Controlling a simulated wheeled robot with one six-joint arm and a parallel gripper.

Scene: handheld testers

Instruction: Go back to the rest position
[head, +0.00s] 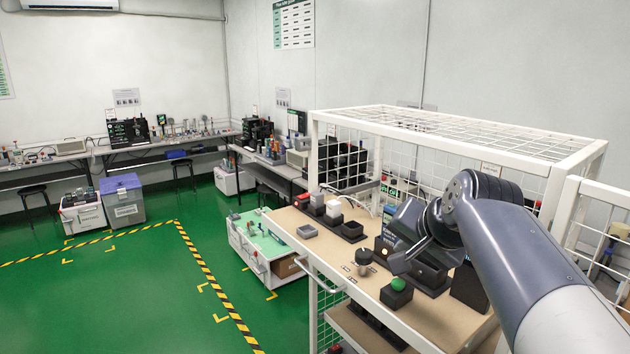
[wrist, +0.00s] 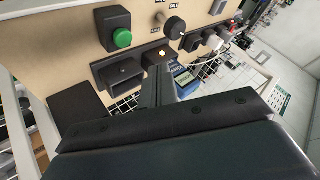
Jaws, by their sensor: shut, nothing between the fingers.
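My gripper (head: 402,264) is at the end of my grey arm, over the tan bench top at the right of the head view. In the wrist view my gripper (wrist: 163,78) is dark, with its fingers together and nothing visible between them. A green button on a black box (head: 397,285) is just below and in front of it in the head view. The green button (wrist: 122,38) also shows in the wrist view, apart from the fingers. A dark knob (head: 363,257) stands left of the gripper. Part of the black device behind the gripper is hidden by it.
A white wire cage (head: 460,130) rises behind and above the bench (head: 345,262). Several black testers (head: 350,230) line the bench's back. A white cart with a green top (head: 262,236) stands to the left. The green floor (head: 140,290) at left is clear.

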